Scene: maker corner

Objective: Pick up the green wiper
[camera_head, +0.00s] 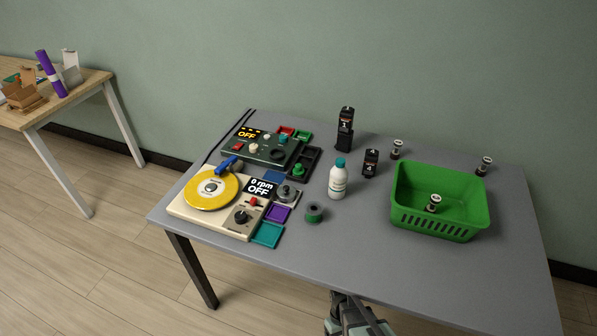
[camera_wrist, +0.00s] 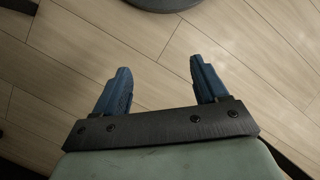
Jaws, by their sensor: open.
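No piece is clearly recognisable as a wiper. A small piece with a green knob (camera_head: 297,169) stands in a black tray in the head view, and a short dark cylinder with a green band (camera_head: 314,212) stands on the grey table (camera_head: 340,250). I cannot tell which of them, if either, is the green wiper. My gripper (camera_wrist: 158,66) is open and empty in the wrist view, its two blue fingers apart above the wooden floor. In the head view, part of my arm shows below the table's front edge, away from both pieces.
A cream turntable machine with a yellow disc (camera_head: 211,188) and a dark control box (camera_head: 262,148) stand left. A white bottle (camera_head: 338,180), black numbered stands (camera_head: 345,130) and a green basket (camera_head: 440,222) holding a spool stand right. The table's front middle is clear.

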